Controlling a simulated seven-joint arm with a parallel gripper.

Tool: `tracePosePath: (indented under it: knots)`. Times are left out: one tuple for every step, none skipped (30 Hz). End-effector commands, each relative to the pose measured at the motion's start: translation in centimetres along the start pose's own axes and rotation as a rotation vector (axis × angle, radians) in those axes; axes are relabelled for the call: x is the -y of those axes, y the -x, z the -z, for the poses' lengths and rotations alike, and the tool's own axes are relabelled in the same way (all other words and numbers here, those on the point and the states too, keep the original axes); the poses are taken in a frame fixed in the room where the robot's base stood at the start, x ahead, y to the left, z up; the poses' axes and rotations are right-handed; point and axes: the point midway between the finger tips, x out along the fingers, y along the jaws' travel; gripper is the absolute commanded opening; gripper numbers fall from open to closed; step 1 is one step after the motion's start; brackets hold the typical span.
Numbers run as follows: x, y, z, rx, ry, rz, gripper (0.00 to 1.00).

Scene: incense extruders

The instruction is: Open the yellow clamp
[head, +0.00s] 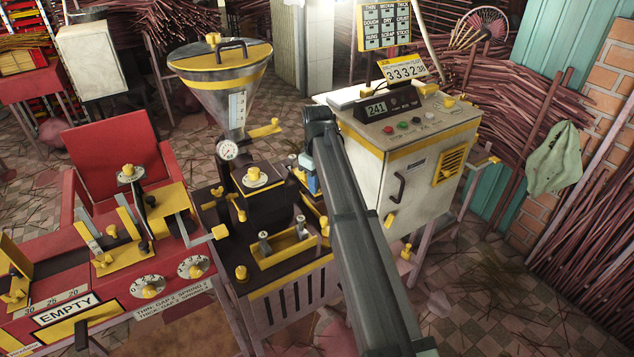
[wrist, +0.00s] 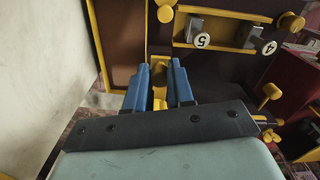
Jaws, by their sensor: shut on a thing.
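My gripper (head: 312,183) is at the right side of the dark central machine (head: 255,213) in the head view, mostly hidden behind my arm. In the wrist view my gripper's blue fingers (wrist: 159,68) stand on either side of a narrow yellow part, the yellow clamp (wrist: 159,98), and are shut on it. Its far end and hinge are hard to make out, and I cannot tell how far open it is. In the head view the clamp is hidden or too small to tell apart from the other yellow fittings.
In the wrist view a yellow-framed slot (wrist: 230,48) with tags 5 and 4 is just right of the fingers. The head view shows a metal hopper (head: 220,85), a white control cabinet (head: 405,165) close on the right, and a red machine (head: 110,235) on the left.

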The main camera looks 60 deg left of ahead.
Motion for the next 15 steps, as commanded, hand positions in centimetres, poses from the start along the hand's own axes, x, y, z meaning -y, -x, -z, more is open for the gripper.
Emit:
tracePosePath:
  knots:
    - [0.02,0.01,0.00,0.000,0.000,0.000,0.09]
    - [0.02,0.01,0.00,0.000,0.000,0.000,0.06]
    - [0.02,0.01,0.00,0.000,0.000,0.000,0.02]
    - [0.02,0.01,0.00,0.000,0.000,0.000,0.00]
    - [0.02,0.01,0.00,0.000,0.000,0.000,0.00]
    - [0.02,0.01,0.00,0.000,0.000,0.000,0.00]
    - [0.02,0.01,0.00,0.000,0.000,0.000,0.00]
    - [0.02,0.01,0.00,0.000,0.000,0.001,0.00]
    - [0.02,0.02,0.00,0.000,0.000,0.000,0.00]
    - [0.03,0.02,0.00,0.000,0.000,0.001,0.00]
    - [0.03,0.02,0.00,0.000,0.000,0.001,0.00]
    - [0.03,0.02,0.00,0.000,0.000,0.001,0.00]
    - [0.03,0.02,0.00,0.000,0.000,0.001,0.00]
    - [0.03,0.02,0.00,0.000,0.000,0.001,0.00]
    - [0.04,0.02,-0.03,0.000,0.000,0.001,0.00]
